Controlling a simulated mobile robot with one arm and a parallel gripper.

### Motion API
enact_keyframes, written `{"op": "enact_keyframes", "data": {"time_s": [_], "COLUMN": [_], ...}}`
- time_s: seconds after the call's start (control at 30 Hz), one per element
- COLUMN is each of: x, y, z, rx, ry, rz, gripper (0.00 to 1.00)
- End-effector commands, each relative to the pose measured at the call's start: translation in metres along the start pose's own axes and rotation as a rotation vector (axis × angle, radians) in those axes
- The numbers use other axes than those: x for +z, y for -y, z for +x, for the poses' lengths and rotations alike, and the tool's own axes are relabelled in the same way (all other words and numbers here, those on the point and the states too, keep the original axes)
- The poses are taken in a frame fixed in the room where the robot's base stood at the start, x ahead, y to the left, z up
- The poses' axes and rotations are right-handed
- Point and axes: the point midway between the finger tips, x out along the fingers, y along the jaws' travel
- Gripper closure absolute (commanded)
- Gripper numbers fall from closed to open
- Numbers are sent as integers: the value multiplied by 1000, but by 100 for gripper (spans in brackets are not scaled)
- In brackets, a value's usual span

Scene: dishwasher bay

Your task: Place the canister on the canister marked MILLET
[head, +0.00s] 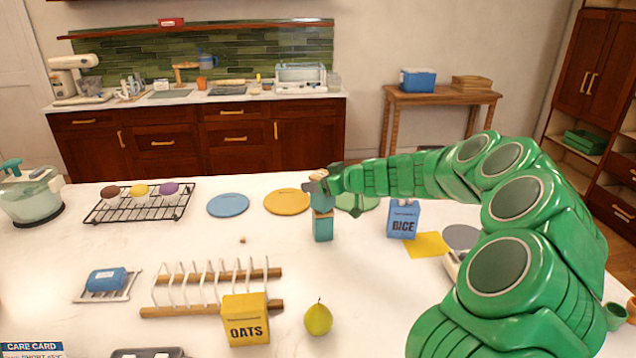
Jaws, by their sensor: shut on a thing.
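My gripper (321,202) is at the end of my green arm, pointing down over the middle of the white counter. It is shut on a small teal canister (323,230) with a tan band at its top. I cannot tell whether the canister's base touches the counter. No MILLET marking is readable in this view. A blue canister marked RICE (403,220) stands to the right of my gripper. A yellow canister marked OATS (246,319) stands at the front, left of a yellow pear.
A toast rack (212,287) lies front left of my gripper, with the pear (318,318) in front. Blue (228,204) and orange (287,201) discs lie behind left; a green disc (357,202) lies behind right. A wire rack (117,214) holds cupcakes at far left.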

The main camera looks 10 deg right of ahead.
Motion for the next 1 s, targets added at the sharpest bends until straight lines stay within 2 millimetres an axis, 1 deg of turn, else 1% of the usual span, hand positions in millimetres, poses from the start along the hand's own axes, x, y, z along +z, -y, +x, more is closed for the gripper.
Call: {"op": "enact_keyframes", "data": {"time_s": [0.1, 0.13, 0.27, 0.67, 0.77, 1.0], "x": [2, 2, 2, 0, -1, -2], "y": [0, 0, 0, 0, 0, 0], "z": [1, 1, 1, 0, -10, -49], "rx": [-1, 0, 0, 0, 0, 0], "ry": [-1, 0, 0, 0, -1, -3], "rz": [0, 0, 0, 0, -1, 1], "gripper": [73, 29, 9, 8, 8, 8]}}
